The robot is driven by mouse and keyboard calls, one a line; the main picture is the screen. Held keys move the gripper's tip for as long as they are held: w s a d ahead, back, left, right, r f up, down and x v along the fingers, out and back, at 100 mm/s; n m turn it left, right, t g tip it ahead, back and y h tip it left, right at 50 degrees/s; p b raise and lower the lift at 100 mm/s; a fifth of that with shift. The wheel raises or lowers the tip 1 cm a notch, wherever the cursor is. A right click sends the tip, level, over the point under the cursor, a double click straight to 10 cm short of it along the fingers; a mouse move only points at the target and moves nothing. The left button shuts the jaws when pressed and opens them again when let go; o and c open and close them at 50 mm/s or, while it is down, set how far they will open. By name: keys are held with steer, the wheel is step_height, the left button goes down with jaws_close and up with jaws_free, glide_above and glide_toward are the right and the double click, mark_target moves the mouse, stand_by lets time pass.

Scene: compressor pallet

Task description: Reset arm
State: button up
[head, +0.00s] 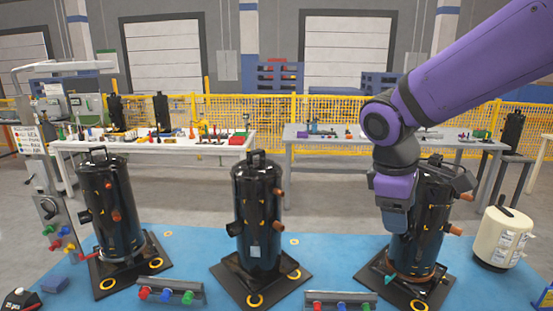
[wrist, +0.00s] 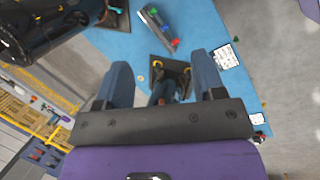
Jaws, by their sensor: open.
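My arm reaches in from the upper right of the head view, and my gripper (head: 397,218) points down in front of the right black compressor (head: 433,215). In the wrist view my gripper (wrist: 163,78) has its two blue-grey fingers well apart. A dark base plate (wrist: 183,72) and a small dark part show between and beyond the fingers; I cannot tell whether anything touches them. The middle compressor (head: 258,215) and the left compressor (head: 108,215) stand upright on black base plates.
A blue mat (head: 200,250) lies under the compressors. Fitting racks (head: 170,292) (head: 338,303) lie at its front. A cream canister (head: 503,237) stands at the right. Tables with tools (head: 150,145) (head: 390,142) and a yellow fence (head: 300,108) are behind.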

steer(key=s+d+r+m+t+y, duration=0.1)
steer(key=s+d+r+m+t, duration=0.1)
steer(key=s, duration=0.5)
steer(key=s+d+r+m+t+y, duration=0.2)
steer(key=s+d+r+m, duration=0.2)
steer(key=s+d+m, duration=0.2)
steer(key=s+m, duration=0.1)
steer(key=m, duration=0.1)
steer(key=shift+s+d+r+m, duration=0.15)
steer(key=shift+s+r+m, duration=0.1)
steer(key=shift+m, duration=0.15)
steer(key=shift+c, duration=0.4)
